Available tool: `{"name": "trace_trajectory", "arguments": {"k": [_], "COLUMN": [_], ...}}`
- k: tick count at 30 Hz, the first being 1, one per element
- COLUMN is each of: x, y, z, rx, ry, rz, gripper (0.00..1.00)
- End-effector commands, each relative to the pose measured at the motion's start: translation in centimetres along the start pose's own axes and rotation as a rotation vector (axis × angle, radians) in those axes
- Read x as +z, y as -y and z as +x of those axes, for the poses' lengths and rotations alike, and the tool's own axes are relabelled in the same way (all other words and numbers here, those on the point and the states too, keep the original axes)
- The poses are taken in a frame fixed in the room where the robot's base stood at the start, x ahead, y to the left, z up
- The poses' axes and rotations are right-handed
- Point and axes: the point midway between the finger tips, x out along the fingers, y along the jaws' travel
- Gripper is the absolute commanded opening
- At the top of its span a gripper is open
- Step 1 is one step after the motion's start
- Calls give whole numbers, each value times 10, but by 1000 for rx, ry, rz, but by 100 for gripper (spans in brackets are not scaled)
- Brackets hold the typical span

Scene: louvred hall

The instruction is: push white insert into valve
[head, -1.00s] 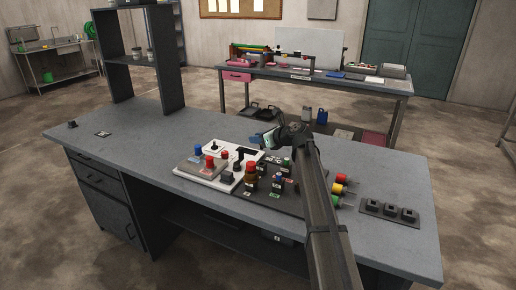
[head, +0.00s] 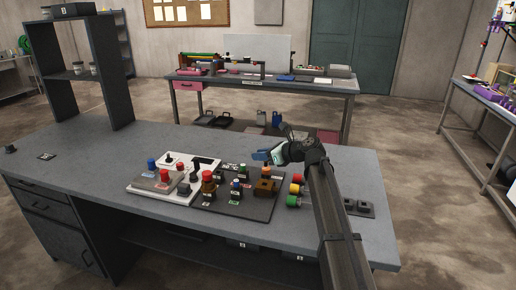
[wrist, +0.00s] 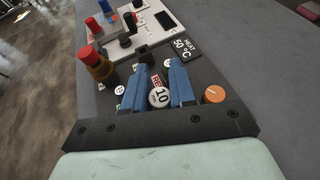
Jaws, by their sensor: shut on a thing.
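My gripper (head: 262,156) has blue fingers and is above the right part of the dark board, pointing left. A brown block with an orange top (head: 265,187) stands on the board just below the gripper. An orange disc (wrist: 215,94) shows right of the fingers in the wrist view. I cannot tell which fitting is the valve, and see no clear contact between the held piece and any fitting.
The dark board (head: 240,209) carries a brown red-topped fitting (head: 208,186) and several small ones. A white panel (head: 147,192) with knobs is to the left. Coloured cylinders (head: 296,189) lie near my arm.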

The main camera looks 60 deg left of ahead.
Motion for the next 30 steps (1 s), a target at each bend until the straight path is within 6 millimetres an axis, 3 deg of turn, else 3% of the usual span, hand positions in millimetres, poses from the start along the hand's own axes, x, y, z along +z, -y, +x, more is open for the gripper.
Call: {"name": "trace_trajectory", "arguments": {"k": [11,30], "x": [-9,-62], "y": [-7,-6], "z": [4,25], "rx": [38,37], "ry": [-8,-8], "rz": [-41,-41], "gripper": [0,0]}}
